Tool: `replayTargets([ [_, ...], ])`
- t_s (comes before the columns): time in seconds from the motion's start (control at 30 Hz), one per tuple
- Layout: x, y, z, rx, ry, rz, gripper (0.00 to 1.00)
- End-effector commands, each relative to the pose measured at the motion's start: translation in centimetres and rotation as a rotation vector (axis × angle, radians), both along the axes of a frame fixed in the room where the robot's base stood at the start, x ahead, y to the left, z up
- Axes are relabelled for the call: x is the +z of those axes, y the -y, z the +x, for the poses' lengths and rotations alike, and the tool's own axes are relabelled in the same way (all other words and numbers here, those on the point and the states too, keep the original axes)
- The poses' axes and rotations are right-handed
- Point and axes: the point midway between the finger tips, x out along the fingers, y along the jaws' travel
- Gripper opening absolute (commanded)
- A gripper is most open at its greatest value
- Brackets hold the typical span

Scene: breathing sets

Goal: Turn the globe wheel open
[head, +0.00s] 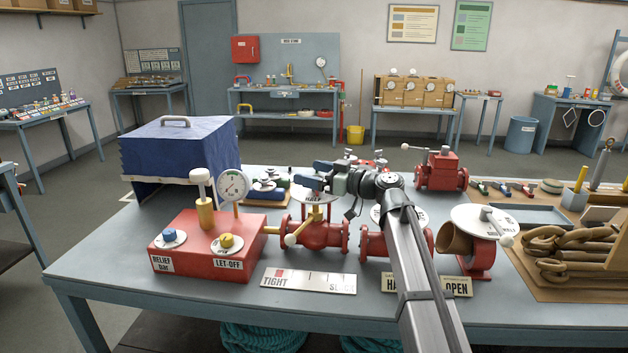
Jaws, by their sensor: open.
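No handwheel that I can clearly name as the globe wheel shows. Red valve bodies stand in a row on the blue-grey table (200,293). The left valve (316,236) has a yellow stem, a lever with a cream knob, and a pale dial behind. The middle valve (374,243) is largely hidden by my arm, including most of its dial. The right valve (478,257) has a white dial and a short lever on top. My gripper (314,176) is open, its blue fingers pointing left above the left valve's dial. I see no contact, though depth is hard to judge.
A red box (206,254) with gauge and knobs and a blue-covered case (180,152) stand left. A TIGHT plate (308,281) lies in front. A heavy chain (580,255) lies right. More red fittings (441,171) stand behind. The table's front-left edge is clear.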

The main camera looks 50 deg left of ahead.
Motion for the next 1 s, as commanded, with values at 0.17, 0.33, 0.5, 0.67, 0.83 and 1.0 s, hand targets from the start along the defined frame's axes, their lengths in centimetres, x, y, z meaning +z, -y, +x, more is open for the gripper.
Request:
replayTargets([
  [0.17,3.3,-0.1,0.1,0.0,0.001,0.003,0.96],
  [0.33,5.8,-0.1,0.0,0.0,0.001,0.002,0.96],
  [0.5,7.5,0.0,0.0,0.001,0.001,0.001,0.96],
  [0.67,8.0,0.0,0.0,0.001,0.0,0.0,0.96],
  [0.83,8.1,0.0,0.0,0.001,0.0,0.0,0.96],
  [1.0,8.0,-0.1,-0.3,0.002,-0.001,-0.001,0.96],
])
